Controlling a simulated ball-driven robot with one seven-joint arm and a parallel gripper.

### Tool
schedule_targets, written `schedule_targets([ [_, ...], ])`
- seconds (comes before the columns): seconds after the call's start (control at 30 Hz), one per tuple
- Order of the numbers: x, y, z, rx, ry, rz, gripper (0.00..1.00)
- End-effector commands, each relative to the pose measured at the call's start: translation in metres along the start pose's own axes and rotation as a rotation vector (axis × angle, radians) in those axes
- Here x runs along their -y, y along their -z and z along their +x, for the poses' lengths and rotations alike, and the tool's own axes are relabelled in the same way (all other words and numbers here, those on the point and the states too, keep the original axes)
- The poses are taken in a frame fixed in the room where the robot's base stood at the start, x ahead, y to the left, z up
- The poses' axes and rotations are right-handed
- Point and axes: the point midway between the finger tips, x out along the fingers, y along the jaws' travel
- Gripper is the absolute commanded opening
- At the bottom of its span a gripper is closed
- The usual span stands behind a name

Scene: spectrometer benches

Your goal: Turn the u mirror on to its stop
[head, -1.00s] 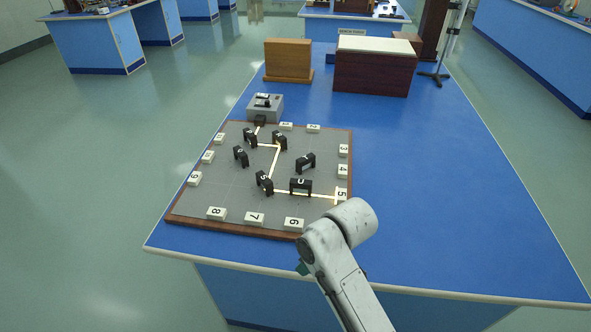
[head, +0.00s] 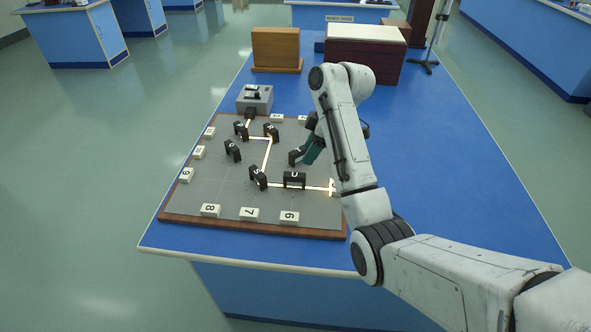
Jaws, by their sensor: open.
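Several small black mirror mounts with white letters stand on a grey board (head: 212,175). The letters are too small to tell surely which is u. The front right mount (head: 294,179) has a rounded mark that may be a u. Another mount (head: 297,156) stands just behind it, partly covered by my gripper. My gripper (head: 308,156), with teal parts, is open and reaches down at this rear mount from the right. I cannot tell whether its fingers touch the mount or stand around it. My arm hides the board's right side.
A bright beam runs from a grey box (head: 254,99) between mounts, past the front right mount to the board's right edge. White number blocks, such as 7 (head: 249,214), line the board. A wooden block (head: 276,50) and a dark box (head: 365,55) stand behind. The bench's right side is clear.

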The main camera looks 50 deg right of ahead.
Motion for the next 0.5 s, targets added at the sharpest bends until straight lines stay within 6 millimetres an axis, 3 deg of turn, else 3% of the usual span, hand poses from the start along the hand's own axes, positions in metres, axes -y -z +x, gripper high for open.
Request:
schedule_targets([
  [0.17,-0.006,0.000,-0.001,-0.002,0.008,-0.017,0.51],
  [0.5,-0.004,0.000,0.055,0.000,0.009,-0.015,0.51],
])
